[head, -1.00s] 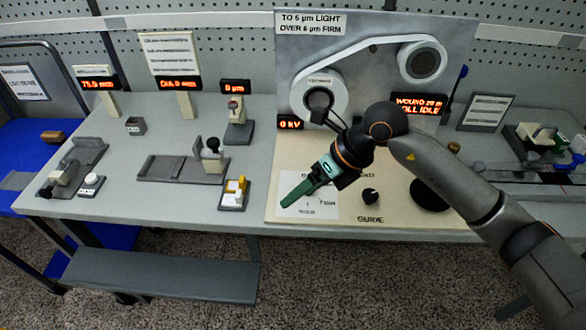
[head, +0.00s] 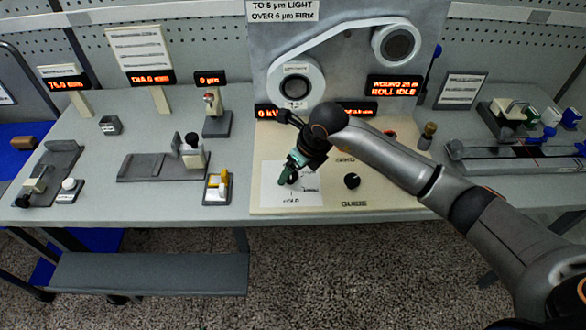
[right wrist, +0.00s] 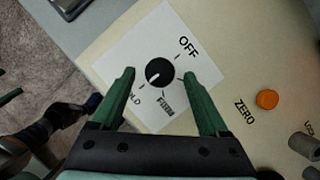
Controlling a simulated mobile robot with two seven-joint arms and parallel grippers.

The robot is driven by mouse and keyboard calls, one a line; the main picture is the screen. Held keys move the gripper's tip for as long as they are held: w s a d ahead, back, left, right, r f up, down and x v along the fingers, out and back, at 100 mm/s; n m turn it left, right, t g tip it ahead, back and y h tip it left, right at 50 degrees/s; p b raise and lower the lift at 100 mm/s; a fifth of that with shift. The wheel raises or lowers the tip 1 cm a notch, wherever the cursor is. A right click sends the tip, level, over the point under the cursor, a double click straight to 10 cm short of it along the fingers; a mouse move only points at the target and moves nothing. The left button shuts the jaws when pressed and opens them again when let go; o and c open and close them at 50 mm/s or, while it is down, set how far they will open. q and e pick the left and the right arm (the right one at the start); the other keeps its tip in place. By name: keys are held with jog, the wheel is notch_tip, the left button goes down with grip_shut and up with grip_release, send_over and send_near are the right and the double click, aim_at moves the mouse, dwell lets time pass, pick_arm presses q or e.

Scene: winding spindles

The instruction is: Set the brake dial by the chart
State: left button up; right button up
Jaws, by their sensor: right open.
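The brake dial (right wrist: 160,72) is a black knob on a white card (right wrist: 125,62). The card reads OFF at upper right, FIRM below, and a partly hidden word ending in LD at lower left. A pale mark on the knob faces lower left. My right gripper (right wrist: 160,78) is open, its green fingers on either side of the dial; contact cannot be told. In the head view my right gripper (head: 288,178) points down over the card and hides the dial. A chart sign (head: 283,11) reads "to 6 µm light, over 6 µm firm". A display (head: 210,78) reads 0 µm.
A black guide knob (head: 352,181) stands right of the card. An orange ZERO button (right wrist: 267,99) lies to the right in the wrist view. The winding panel (head: 345,75) stands behind, with a display (head: 394,86) reading roll idle. A yellow-and-white device (head: 217,186) sits left.

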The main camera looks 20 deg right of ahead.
jog(key=shift+w+a+f, duration=0.15)
jog(key=shift+f, duration=0.35)
grip_shut()
dwell(0.3)
